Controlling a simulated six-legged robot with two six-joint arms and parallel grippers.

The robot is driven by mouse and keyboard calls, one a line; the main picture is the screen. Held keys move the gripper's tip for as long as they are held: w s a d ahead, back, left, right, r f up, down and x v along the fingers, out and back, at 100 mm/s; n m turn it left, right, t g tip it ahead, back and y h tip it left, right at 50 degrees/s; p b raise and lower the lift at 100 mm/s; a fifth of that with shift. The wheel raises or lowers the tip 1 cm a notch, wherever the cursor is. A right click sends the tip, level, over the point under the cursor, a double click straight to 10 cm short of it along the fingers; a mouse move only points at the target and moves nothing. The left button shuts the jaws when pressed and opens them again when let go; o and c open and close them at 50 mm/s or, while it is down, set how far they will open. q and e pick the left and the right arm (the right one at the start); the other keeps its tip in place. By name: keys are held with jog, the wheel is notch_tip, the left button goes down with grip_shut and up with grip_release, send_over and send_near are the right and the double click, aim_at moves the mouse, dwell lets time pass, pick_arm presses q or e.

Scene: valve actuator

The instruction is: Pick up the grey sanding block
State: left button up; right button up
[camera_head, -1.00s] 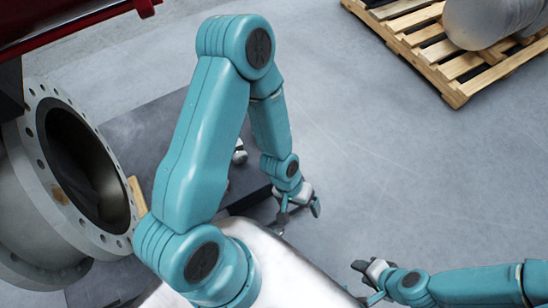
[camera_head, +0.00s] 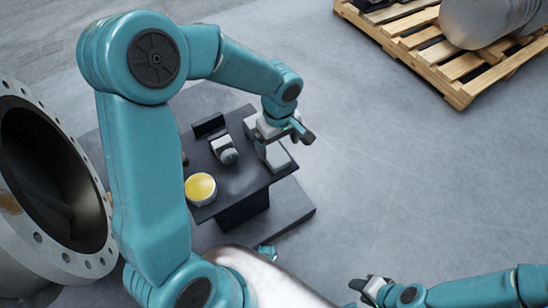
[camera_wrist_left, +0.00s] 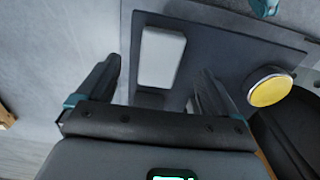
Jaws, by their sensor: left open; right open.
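The grey sanding block (camera_wrist_left: 162,57) lies on the dark tabletop, seen between my left gripper's two fingers in the left wrist view. In the head view a pale block (camera_head: 277,158), which seems to be the same one, is partly hidden under my left gripper (camera_head: 287,133) near the table's right edge. My left gripper (camera_wrist_left: 157,72) is open and above the block, with a finger to either side in the picture. I cannot tell the height gap. My right gripper (camera_head: 363,290) is open and empty, low over the floor at the bottom right.
A round yellow-topped tin (camera_head: 201,188), a small grey-white part (camera_head: 224,149) and a black block (camera_head: 208,125) stand on the dark table (camera_head: 238,182). A large flanged pipe (camera_head: 95,225) is at left. A wooden pallet (camera_head: 425,52) is at the back right. Floor between is clear.

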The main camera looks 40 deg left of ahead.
aim_at(277, 157)
pick_arm(q)
notch_tip(277, 157, down, 7)
jog(key=shift+s+b, duration=0.1)
jog(key=shift+b, duration=0.55)
jog(key=c, duration=1.1)
